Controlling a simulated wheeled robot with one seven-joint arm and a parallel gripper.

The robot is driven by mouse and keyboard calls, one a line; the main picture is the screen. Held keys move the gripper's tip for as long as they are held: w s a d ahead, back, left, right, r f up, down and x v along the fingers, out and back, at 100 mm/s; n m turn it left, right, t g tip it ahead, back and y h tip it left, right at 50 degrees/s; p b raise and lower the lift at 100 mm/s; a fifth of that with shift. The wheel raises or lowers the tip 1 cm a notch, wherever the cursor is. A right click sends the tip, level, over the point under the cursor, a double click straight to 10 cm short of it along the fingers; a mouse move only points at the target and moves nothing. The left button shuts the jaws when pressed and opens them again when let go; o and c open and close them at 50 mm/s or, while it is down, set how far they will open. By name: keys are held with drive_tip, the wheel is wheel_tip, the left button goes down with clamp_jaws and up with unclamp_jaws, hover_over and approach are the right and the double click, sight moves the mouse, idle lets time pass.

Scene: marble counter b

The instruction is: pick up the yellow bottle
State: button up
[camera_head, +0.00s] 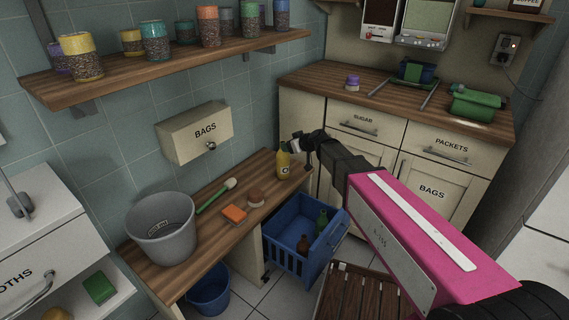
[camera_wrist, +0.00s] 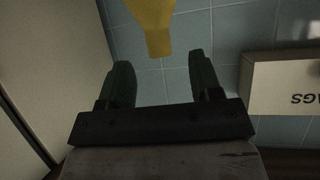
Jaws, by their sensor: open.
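My gripper (camera_head: 296,143) is beside the bottle's upper part in the head view. In the wrist view my gripper (camera_wrist: 162,72) is open, with nothing between its two dark fingers. The bottle's far end is cut off in the wrist view.
The low counter (camera_head: 170,273) also holds a grey bucket (camera_head: 165,231), a green-handled brush (camera_head: 216,195), an orange sponge (camera_head: 234,214) and a brown round item (camera_head: 256,198). A BAGS box (camera_head: 195,132) hangs on the wall. A blue crate (camera_head: 283,255) with bottles is below right.

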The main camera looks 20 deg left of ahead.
sight(283, 160)
drive_tip(key=x, duration=0.7)
drive_tip(key=shift+w+a+r, duration=0.2)
drive_tip(key=shift+w+a, duration=0.05)
clamp_jaws()
